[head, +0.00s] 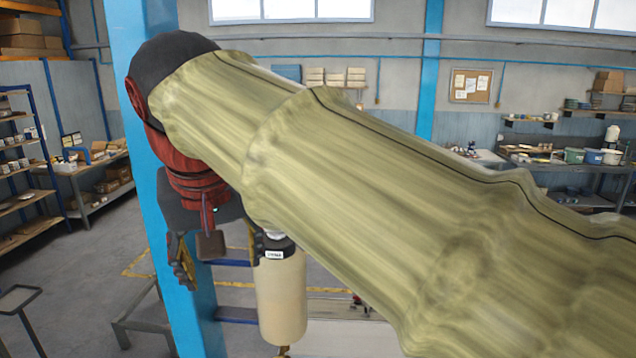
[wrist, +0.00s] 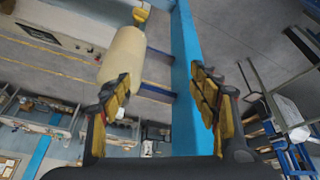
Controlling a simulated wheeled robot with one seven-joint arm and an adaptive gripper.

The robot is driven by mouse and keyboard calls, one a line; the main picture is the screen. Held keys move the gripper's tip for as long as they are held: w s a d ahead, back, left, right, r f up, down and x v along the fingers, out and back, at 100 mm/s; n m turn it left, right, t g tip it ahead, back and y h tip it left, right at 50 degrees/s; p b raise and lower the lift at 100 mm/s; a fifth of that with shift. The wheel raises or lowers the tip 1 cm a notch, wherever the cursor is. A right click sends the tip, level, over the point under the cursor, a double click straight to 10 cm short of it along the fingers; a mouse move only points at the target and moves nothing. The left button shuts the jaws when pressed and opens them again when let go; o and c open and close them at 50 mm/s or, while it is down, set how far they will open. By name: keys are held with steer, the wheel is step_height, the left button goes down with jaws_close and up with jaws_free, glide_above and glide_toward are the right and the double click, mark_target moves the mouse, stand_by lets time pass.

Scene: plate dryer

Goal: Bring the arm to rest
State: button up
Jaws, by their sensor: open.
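My arm, in a yellow-green sleeve with a red and black wrist, stretches across the head view from lower right to upper left. My gripper (head: 184,264) hangs below the wrist at its far end, partly hidden there. In the wrist view my gripper (wrist: 160,97) shows its two yellow-padded fingers wide apart, with nothing between them but the background. It is open and empty.
A blue post (head: 152,120) stands close by the wrist and gripper. A cream cylinder (head: 282,300) with a dark, labelled top is below the arm; the wrist view shows it (wrist: 122,55) beside the left finger. Shelves (head: 20,165) stand at left.

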steer(key=s+d+f+m+b, duration=0.1)
steer(key=s+d+f+b, duration=0.3)
steer(key=d+f+b, duration=0.6)
steer(key=s+d+f+m+b, duration=0.2)
steer(key=d+f+b, duration=0.8)
steer(key=f, duration=1.8)
steer(key=s+d+f+m+h+b, duration=0.1)
steer(key=s+d+f+b, duration=0.5)
steer(key=f, duration=1.3)
steer(key=d+b, duration=0.4)
steer(key=d, duration=0.2)
steer(key=shift+s+d+f+m+t, duration=0.2)
steer(key=shift+d+m+t, duration=0.1)
steer(key=shift+t, duration=0.1)
steer(key=shift+c, duration=0.4)
